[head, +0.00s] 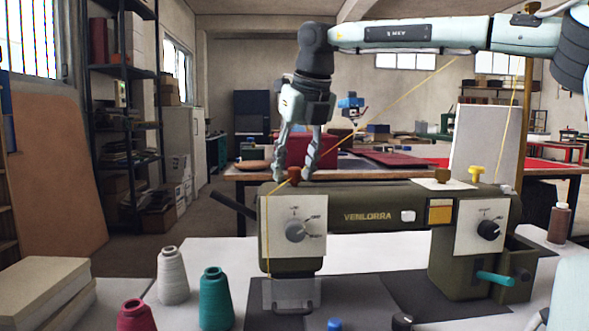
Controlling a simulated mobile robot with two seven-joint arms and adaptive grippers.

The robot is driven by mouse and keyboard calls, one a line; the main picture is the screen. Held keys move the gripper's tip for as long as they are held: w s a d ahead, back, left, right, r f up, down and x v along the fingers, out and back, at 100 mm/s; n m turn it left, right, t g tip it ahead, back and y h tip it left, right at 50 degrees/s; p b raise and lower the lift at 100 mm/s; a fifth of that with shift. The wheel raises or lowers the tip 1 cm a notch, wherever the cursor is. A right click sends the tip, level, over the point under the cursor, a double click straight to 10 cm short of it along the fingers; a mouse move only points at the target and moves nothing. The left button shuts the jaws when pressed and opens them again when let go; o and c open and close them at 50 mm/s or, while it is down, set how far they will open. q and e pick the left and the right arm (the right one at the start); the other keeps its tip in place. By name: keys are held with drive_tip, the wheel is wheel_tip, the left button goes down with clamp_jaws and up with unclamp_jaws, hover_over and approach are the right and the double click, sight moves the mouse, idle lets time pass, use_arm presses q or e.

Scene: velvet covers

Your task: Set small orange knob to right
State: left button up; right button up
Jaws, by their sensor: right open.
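An olive-green sewing machine marked VENLORRA (340,216) stands on the white table. A small reddish-orange knob (294,175) sits on top of its left end. My right gripper (293,164) points down over this knob. Its fingers are open, one on each side of the knob; I cannot tell whether they touch it. The knob's pointing direction is too small to read. A grey dial (295,230) is on the left front plate and a black dial (488,229) on the right one. A yellow knob (477,172) stands on top at the right. My left gripper is not in view.
Thread cones in white (172,277), teal (215,300) and red (136,316) stand at the front left. A yellow thread (400,98) runs slantwise past my right gripper. A dark lever (233,205) sticks out left of the machine. A teal handle (497,278) juts out at the lower right.

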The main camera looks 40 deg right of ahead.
drive_tip(key=shift+f, duration=0.1)
drive_tip(key=c, duration=0.9)
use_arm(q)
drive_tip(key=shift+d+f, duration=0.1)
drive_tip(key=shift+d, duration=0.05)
use_arm(e)
clamp_jaws()
drive_tip(key=shift+d, duration=0.1)
drive_tip(key=shift+s+d, duration=0.2)
drive_tip(key=s+d+b, duration=0.1)
drive_tip(key=s+d, duration=0.3)
drive_tip(key=d, duration=0.1)
drive_tip(key=s+d+b, duration=0.1)
drive_tip(key=s+d, duration=0.4)
drive_tip(key=s+d+b, duration=0.1)
drive_tip(key=s+d, duration=0.3)
drive_tip(key=d, duration=0.1)
drive_tip(key=shift+s+d, duration=0.15)
drive_tip(key=shift+d, duration=0.25)
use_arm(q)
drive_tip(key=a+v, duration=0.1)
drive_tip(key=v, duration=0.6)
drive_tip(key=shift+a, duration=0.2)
use_arm(e)
drive_tip(key=shift+s+d, duration=0.3)
drive_tip(key=shift+d, duration=0.05)
